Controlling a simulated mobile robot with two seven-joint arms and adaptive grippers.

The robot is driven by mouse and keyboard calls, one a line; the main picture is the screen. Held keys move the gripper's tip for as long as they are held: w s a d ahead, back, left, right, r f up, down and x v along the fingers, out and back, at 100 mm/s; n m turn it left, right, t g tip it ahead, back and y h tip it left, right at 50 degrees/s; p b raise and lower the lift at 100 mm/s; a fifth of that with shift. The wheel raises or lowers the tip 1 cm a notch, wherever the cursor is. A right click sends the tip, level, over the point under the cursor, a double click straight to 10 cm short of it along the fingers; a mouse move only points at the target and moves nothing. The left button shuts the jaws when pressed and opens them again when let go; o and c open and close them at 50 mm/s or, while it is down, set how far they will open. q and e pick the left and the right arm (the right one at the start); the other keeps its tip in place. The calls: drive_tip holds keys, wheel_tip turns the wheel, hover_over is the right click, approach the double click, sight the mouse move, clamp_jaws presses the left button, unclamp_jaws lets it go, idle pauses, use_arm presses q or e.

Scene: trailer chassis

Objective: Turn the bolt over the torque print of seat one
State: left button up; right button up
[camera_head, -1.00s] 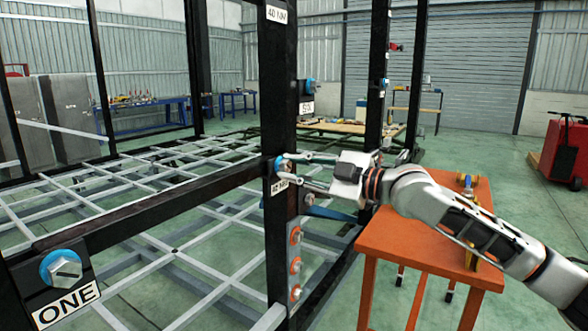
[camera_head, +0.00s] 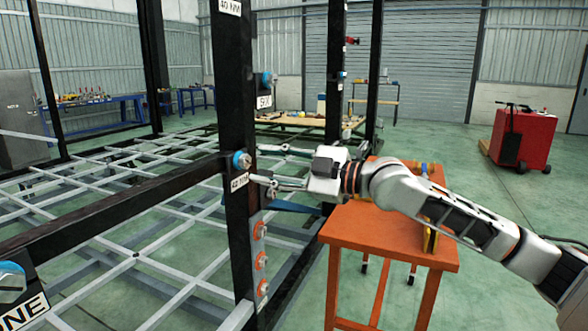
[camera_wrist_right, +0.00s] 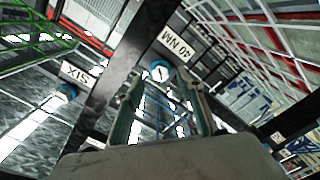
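The bolt (camera_head: 241,160), with a blue collar, sits on the black upright post just above a white print reading 40 NM (camera_head: 239,181). In the wrist view the bolt (camera_wrist_right: 160,72) shows between and beyond my finger ends, next to the 40 NM print (camera_wrist_right: 175,45). My right gripper (camera_head: 262,165) is open and empty, its fingers pointing left at the bolt, with a small gap to it. The seat label ONE (camera_head: 24,312) is at the lower left, cut by the frame edge, below another blue-collared bolt (camera_head: 10,283). My left gripper is not in view.
Another bolt with the label SIX (camera_head: 264,101) is farther back. Several orange-ringed bolts (camera_head: 260,261) run down the post. An orange table (camera_head: 390,235) stands under my right arm. A red cart (camera_head: 525,138) is at the far right.

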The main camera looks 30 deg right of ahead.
drive_tip(key=v, duration=0.8)
idle(0.4)
